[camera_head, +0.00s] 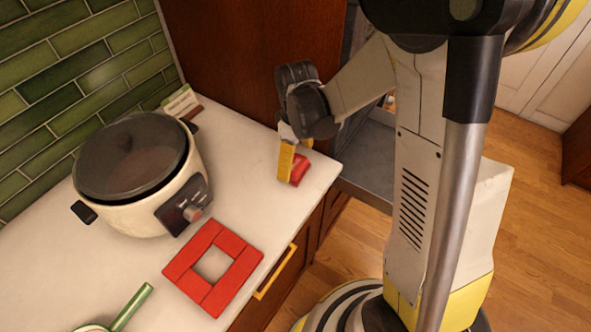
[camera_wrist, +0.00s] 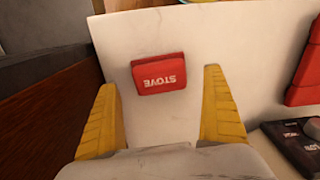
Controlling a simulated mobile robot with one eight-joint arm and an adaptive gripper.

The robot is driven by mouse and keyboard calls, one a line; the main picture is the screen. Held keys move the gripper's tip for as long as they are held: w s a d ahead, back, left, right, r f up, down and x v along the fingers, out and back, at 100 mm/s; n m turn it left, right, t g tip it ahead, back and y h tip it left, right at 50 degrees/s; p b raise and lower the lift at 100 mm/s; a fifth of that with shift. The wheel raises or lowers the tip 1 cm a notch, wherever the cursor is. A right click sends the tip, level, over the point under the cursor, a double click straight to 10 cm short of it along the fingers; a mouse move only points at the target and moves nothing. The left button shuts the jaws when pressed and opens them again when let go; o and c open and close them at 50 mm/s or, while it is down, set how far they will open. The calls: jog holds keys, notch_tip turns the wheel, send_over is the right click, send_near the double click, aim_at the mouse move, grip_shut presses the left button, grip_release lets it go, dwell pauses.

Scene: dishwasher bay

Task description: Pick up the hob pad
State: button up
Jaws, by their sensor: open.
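The hob pad, a small red block with "STOVE" in white letters, lies on the white counter near its corner in the head view (camera_head: 300,170). In the wrist view it shows upside down (camera_wrist: 158,65), ahead of my fingers and in line with the gap between them. My gripper (camera_head: 289,163) points down over the counter corner, a yellow finger partly covering the pad in the head view. In the wrist view its two yellow fingers stand wide apart (camera_wrist: 159,88), with nothing gripped between them.
A cream cooker (camera_head: 140,185) with a dark lid stands on the counter at left. A red square frame (camera_head: 183,268) lies in front of it, and a green-handled utensil (camera_head: 132,307) is near the bottom edge. A dark wood panel (camera_head: 250,50) rises behind the counter.

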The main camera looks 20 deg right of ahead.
aim_at(295, 164)
notch_tip(295, 164, down, 3)
jog(key=shift+w+f+b, duration=0.1)
jog(key=shift+f+b, duration=0.1)
jog(key=shift+b, duration=0.2)
jog(key=c, duration=1.3)
jog(key=shift+r, duration=0.1)
jog(key=shift+r, duration=0.1)
notch_tip(295, 164, up, 10)
jog(key=p, duration=0.3)
jog(key=o, duration=0.5)
jog(key=c, duration=0.3)
jog(key=shift+c, duration=0.2)
